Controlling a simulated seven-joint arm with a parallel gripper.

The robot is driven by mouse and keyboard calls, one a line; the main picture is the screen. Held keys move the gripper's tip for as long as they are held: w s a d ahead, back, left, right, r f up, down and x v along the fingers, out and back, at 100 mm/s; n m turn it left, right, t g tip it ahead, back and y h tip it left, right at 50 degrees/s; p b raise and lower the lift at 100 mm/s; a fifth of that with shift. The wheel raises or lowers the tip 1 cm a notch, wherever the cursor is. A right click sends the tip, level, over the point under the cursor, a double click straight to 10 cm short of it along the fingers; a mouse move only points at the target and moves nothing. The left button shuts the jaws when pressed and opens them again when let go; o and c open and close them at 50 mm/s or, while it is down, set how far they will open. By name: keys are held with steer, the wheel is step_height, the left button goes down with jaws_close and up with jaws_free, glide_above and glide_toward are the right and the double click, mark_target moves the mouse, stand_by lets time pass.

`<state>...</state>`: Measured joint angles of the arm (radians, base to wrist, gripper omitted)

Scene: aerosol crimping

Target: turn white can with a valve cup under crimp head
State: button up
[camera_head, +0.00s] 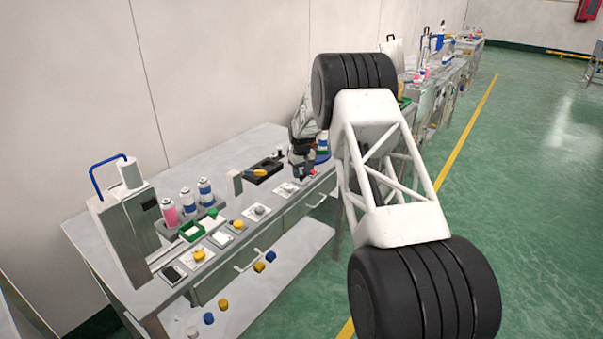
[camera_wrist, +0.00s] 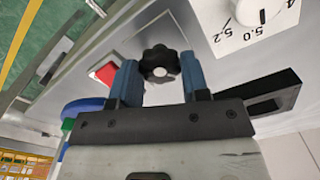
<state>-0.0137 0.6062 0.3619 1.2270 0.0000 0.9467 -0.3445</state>
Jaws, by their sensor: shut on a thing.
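My gripper (camera_wrist: 159,82) has blue fingers, which stand on either side of a black lobed knob (camera_wrist: 159,62) with a pale centre, shut on it in the wrist view. In the head view my gripper (camera_head: 303,175) is at the far right part of the bench, partly behind my own body. A white and blue can-like thing (camera_head: 322,143) stands just right of it, partly hidden. I cannot make out a valve cup or a crimp head there.
On the bench (camera_head: 90,232) are a grey machine (camera_head: 128,228), a pink can (camera_head: 169,212), white-blue cans (camera_head: 187,202) and a black tray (camera_head: 263,170).

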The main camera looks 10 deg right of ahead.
mark_target(302, 174)
steer(key=n, duration=0.5)
steer(key=shift+n, duration=0.3)
steer(key=n, duration=0.5)
steer(key=shift+n, duration=0.4)
steer(key=o, duration=0.9)
steer(key=shift+o, duration=0.2)
steer(key=shift+r, duration=3.85)
